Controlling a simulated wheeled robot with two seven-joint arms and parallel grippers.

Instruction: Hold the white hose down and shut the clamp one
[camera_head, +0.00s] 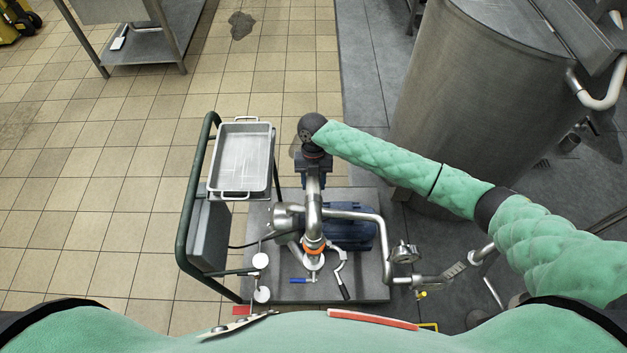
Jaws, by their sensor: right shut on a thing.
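My right arm comes in from the right in a green quilted sleeve and ends in a dark wrist above the pump skid. My right gripper (314,153) points down below the wrist, at the upper end of a steel pipe (313,200). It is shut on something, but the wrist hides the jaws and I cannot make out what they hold. An orange ring (314,248) sits at the pipe's lower end. A steel clamp with a black handle (341,275) is beside it, angled outward; its closure is unclear. My left gripper is not in view.
A metal tray (242,187) rests on a green-framed cart (187,220) left of the skid. A blue motor (350,235), a blue-handled valve (302,281) and a gauge (405,252) crowd the skid. A large steel vessel (455,95) stands right. Tiled floor (110,190) is open left.

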